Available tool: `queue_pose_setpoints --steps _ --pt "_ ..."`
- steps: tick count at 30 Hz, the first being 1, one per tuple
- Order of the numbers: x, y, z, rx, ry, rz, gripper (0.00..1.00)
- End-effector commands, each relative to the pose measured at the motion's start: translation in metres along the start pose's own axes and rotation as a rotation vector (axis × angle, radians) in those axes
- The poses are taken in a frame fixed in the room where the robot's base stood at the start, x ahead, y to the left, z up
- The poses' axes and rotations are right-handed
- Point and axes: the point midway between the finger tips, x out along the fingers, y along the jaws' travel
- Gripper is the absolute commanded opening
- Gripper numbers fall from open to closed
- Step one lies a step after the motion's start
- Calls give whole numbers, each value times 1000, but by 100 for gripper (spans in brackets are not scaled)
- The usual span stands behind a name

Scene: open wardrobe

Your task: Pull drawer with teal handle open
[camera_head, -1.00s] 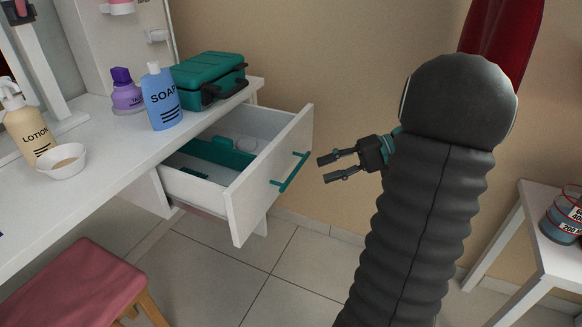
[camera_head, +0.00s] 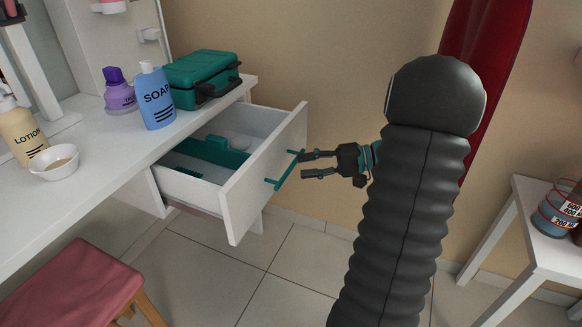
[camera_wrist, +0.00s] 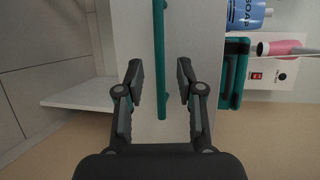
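The white drawer (camera_head: 246,196) of the dressing table stands pulled out, with a teal tray and a small round item inside. Its teal bar handle (camera_head: 284,171) is on the front panel. My gripper (camera_head: 303,165) is open, with its fingertips close to the handle in the head view. In the wrist view the teal handle (camera_wrist: 160,60) runs up the picture, and its lower end lies between the open fingers (camera_wrist: 160,85). The fingers are not closed on it.
On the white tabletop (camera_head: 100,170) stand a teal case (camera_head: 202,75), a blue soap bottle (camera_head: 156,95), a purple bottle (camera_head: 119,95), a lotion bottle (camera_head: 22,132) and a white bowl (camera_head: 54,165). A pink stool (camera_head: 75,285) is at lower left. A white side table (camera_head: 545,235) is at right.

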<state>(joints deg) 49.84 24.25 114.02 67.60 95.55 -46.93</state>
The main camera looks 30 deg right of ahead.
Motion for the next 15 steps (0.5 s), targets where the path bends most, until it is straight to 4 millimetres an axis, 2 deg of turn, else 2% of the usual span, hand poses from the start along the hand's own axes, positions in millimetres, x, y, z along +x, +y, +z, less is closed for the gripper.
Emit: queue_pose_setpoints --steps 1,6,15 --pt "10 0 1 0 -3 1 37" --pt "32 0 0 1 -3 1 37" --pt "47 0 0 1 0 1 37"
